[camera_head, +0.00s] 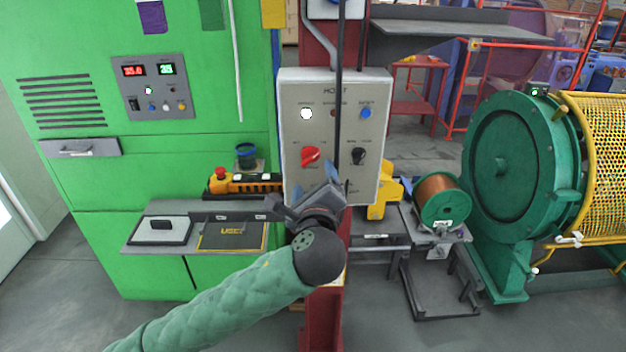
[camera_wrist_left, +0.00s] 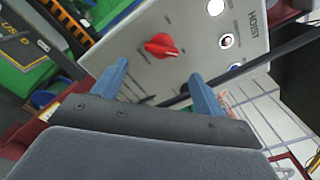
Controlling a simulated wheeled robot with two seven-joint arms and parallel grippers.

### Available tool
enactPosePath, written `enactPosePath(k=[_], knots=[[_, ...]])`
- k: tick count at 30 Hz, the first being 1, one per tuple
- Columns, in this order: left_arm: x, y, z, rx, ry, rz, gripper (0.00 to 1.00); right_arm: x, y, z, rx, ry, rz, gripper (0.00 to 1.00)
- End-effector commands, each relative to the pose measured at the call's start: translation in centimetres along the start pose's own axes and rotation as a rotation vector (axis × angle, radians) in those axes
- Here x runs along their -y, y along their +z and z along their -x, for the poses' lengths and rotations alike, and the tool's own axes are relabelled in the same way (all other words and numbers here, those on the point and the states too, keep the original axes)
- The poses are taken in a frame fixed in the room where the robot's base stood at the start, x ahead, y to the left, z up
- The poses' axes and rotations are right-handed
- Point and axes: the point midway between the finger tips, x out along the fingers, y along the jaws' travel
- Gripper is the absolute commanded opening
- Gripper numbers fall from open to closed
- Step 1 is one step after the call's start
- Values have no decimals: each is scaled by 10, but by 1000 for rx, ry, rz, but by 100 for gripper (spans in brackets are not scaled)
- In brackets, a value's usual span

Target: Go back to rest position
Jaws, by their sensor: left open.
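My left gripper (camera_head: 313,182) is in front of the lower part of the grey hoist control box (camera_head: 333,90). Its two blue fingers stand apart with nothing between them, and this also shows in the left wrist view (camera_wrist_left: 158,74). The red knob (camera_head: 310,156) is just above the fingers. In the left wrist view the red knob (camera_wrist_left: 160,46) lies beyond the fingertips, apart from them as far as I can tell. My right gripper is in neither view.
A copper spool (camera_head: 440,198) sits right of the red post. The green strander (camera_head: 505,160) is at the far right.

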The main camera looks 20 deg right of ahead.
Motion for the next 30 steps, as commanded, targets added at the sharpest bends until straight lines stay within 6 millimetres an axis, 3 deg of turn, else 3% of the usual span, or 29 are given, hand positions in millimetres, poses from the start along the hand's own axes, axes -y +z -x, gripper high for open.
enactPosePath(k=[20,25,30], knots=[[-3,0,8,-5,9,19,72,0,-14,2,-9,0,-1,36],[-27,-2,11,-36,76,157,72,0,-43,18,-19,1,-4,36],[-67,-6,17,-71,186,376,72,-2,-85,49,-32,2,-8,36]])
